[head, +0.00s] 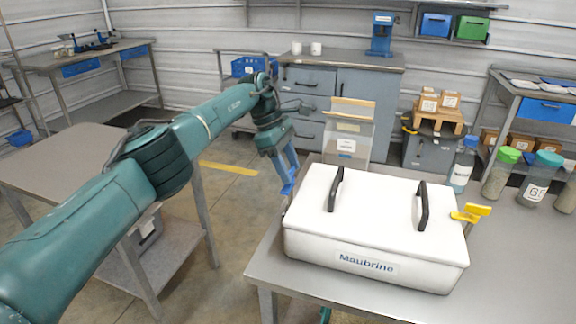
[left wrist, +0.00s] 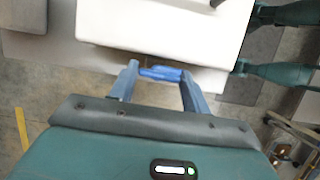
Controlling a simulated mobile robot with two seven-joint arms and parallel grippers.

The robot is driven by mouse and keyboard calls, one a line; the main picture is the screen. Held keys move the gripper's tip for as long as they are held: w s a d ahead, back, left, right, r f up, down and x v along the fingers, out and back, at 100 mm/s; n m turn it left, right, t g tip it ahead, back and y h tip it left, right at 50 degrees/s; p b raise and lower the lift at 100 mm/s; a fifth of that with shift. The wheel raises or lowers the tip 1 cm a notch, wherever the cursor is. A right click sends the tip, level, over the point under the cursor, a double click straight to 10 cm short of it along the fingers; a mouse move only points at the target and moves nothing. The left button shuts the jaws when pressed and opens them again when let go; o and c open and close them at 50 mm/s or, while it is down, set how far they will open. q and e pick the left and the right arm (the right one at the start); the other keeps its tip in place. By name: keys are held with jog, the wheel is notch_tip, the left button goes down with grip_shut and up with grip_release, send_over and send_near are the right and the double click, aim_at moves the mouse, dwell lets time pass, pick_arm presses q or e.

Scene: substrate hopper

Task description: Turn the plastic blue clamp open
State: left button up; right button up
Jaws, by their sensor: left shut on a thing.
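The white hopper (head: 365,225) with a flat lid, two black handles and the word "Maubrine" stands on the grey table. My left gripper (head: 287,187) is at the hopper's left side, fingers pointing down. In the left wrist view the blue clamp (left wrist: 160,73) lies between the two fingertips, against the hopper's edge, and the gripper is shut on it. In the head view the fingers and the clamp are both blue and hard to tell apart. A yellow clamp (head: 471,213) sticks out on the hopper's right side. My right gripper is out of view.
A clear bag-like container (head: 349,135) stands behind the hopper. Several bottles with coloured lids, including one green-lidded (head: 500,175), stand at the table's back right. A side table (head: 70,160) is at left, with open floor between the tables.

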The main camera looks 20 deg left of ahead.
pick_arm(q)
jog(key=o, duration=1)
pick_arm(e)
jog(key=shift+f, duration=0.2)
